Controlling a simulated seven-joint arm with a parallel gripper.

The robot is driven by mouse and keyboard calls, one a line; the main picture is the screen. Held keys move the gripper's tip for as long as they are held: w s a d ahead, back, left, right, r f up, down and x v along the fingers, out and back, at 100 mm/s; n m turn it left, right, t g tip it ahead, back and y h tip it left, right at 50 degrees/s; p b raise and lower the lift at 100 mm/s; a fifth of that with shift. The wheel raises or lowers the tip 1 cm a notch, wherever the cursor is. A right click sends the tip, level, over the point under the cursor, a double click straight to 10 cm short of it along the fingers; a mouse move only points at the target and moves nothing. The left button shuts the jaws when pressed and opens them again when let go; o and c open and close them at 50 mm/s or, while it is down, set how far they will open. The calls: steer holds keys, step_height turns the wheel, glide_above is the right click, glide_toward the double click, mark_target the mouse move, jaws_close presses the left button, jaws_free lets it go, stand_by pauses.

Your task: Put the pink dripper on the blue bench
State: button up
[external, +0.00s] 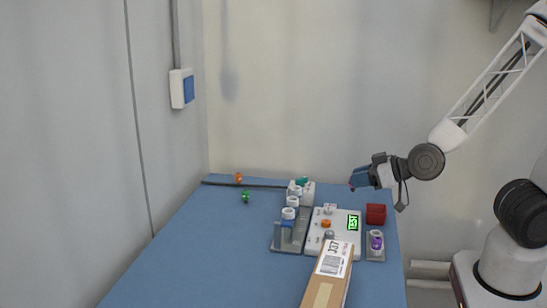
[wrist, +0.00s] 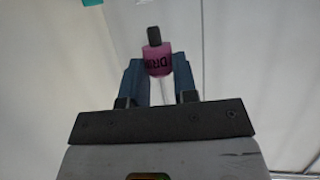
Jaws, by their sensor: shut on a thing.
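The pink dripper (wrist: 158,60) has a dark cap, dark lettering and a pale stem. In the wrist view it sits between the blue fingers of my gripper (wrist: 159,76), which are shut on it. In the external view my gripper (external: 359,179) is raised above the back right of the bench, pointing left. Only a small reddish bit of the dripper shows at its tip there. The blue bench (external: 195,250) has a wide bare top on its left and front left.
An orange piece (external: 238,177) and a green piece (external: 246,196) lie at the back left. A grey rack (external: 289,246) with white holders, a white panel (external: 343,241) with a green display, a red box (external: 376,213), a purple piece (external: 377,242) and a carton (external: 328,280) crowd the right.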

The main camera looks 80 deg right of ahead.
steer(key=shift+w, duration=0.1)
steer(key=w+a+f, duration=0.1)
steer(key=w, duration=1.3)
steer(key=shift+f, duration=0.15)
steer(key=shift+w, duration=0.1)
steer(key=shift+w+f, duration=0.85)
steer(key=shift+f, duration=0.8)
steer(key=shift+f, duration=0.2)
steer(key=o, duration=0.9)
